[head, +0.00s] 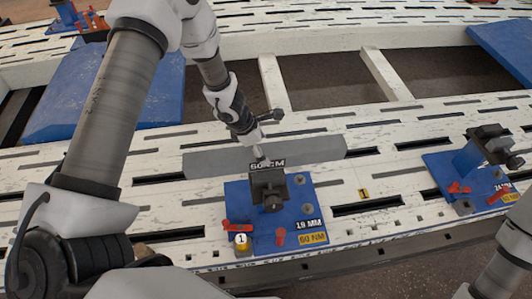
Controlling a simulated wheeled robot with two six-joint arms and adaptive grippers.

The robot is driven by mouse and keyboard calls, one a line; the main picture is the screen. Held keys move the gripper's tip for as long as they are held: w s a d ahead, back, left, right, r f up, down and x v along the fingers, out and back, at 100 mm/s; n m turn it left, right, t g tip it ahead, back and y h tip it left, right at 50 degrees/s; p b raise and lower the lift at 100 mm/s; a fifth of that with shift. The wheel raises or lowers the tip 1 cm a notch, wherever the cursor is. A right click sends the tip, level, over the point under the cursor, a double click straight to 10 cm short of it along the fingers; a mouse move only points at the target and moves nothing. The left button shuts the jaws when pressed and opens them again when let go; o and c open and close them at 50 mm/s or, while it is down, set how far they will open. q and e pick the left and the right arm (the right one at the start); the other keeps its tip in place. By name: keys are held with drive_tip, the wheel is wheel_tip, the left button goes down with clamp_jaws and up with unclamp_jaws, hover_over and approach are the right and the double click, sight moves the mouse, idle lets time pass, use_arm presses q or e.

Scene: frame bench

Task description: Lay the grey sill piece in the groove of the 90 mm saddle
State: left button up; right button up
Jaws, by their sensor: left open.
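The grey sill piece (315,149) is a long flat grey bar. It lies along the white slatted bench, behind a blue-based fixture with a dark clamp-like block (268,188). My left gripper (266,134) is open at the middle of the bar, with one finger low by its surface and the other out to the right. I cannot tell whether it touches the bar. No label reading 90 mm is legible, so I cannot tell which fixture is the 90 mm saddle. My right gripper is out of view.
The near fixture's blue plate (240,196) carries red levers and small labels. A similar blue fixture (443,167) stands on the right. Blue panels (150,100) lie beyond the bench at the left and far right. Bench slats between the fixtures are mostly clear.

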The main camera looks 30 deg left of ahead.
use_arm(q)
drive_tip(key=x, duration=0.5)
drive_tip(key=shift+w, duration=0.1)
drive_tip(key=shift+d, duration=0.1)
drive_tip(key=shift+c, duration=0.4)
clamp_jaws()
drive_tip(key=shift+r, duration=0.2)
